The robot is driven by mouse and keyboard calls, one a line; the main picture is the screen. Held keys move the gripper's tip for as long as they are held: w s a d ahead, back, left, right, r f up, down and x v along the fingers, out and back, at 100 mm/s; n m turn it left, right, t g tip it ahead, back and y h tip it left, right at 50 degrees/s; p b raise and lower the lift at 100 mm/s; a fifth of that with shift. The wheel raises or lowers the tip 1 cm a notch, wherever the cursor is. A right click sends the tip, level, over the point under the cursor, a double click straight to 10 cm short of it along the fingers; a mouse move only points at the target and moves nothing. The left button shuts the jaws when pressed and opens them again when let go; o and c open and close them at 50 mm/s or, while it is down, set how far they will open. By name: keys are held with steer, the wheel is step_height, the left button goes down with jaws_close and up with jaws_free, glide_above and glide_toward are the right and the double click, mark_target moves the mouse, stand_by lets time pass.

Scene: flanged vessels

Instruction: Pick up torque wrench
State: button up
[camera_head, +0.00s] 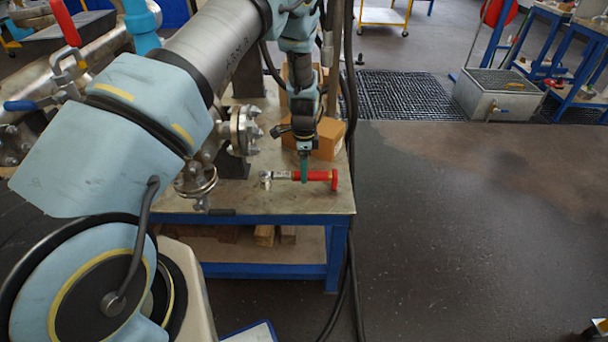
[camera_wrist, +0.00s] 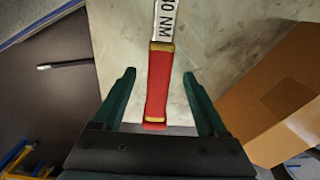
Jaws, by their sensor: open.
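The torque wrench lies on the metal top of a blue-framed workbench (camera_head: 230,205). In the head view its red handle (camera_head: 318,176) points right and its silver head (camera_head: 267,177) points left. My gripper (camera_head: 304,172) is over the wrench from above, at the handle's left part. In the wrist view my gripper (camera_wrist: 158,90) is open, with one green finger on each side of the torque wrench's red handle (camera_wrist: 159,85). The white shaft with black lettering runs up out of the frame.
A cardboard box (camera_head: 328,137) stands on the bench behind the wrench; it also shows right of the right finger in the wrist view (camera_wrist: 270,95). Flanged pipework (camera_head: 240,130) stands to the left. Open floor (camera_head: 450,240) lies right.

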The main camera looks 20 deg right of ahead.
steer(key=shift+f, duration=1.3)
steer(key=shift+c, duration=0.2)
jaws_close()
